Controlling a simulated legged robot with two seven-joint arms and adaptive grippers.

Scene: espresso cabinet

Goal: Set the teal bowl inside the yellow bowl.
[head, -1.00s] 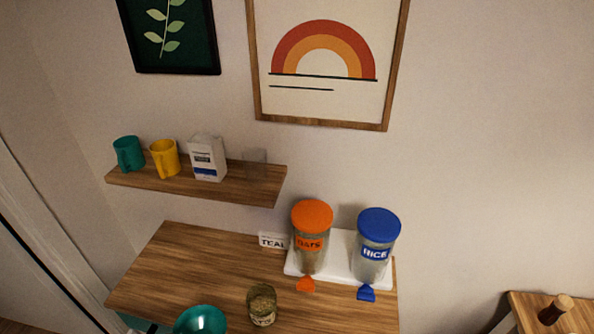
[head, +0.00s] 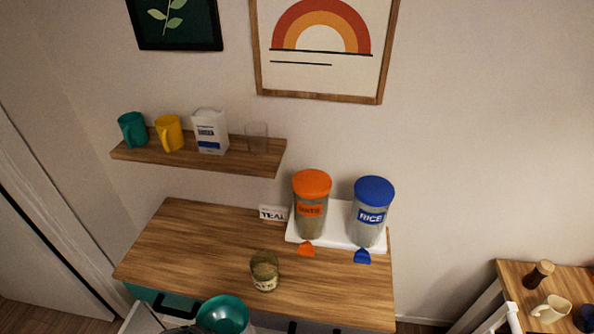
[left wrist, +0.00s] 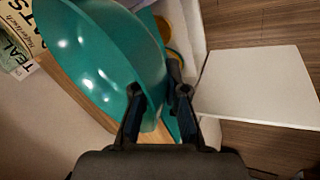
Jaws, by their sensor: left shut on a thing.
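The teal bowl (head: 222,314) is at the bottom edge of the head view, in front of the cabinet, its lower part cut off. In the left wrist view the teal bowl (left wrist: 95,55) fills the upper left, tilted. My left gripper (left wrist: 158,98) is shut on the bowl's wall at the rim. A small yellow curved piece (left wrist: 165,28) shows beyond the bowl in the wrist view. It is mostly hidden, and I cannot tell whether it is the yellow bowl. No yellow bowl shows in the head view. My right gripper is not in view.
The wooden cabinet top (head: 200,245) carries a small jar (head: 264,271), the oats canister (head: 311,205) and the rice canister (head: 371,213) on a white tray. A shelf (head: 200,158) holds mugs, a carton and a glass. A side table (head: 515,275) stands right.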

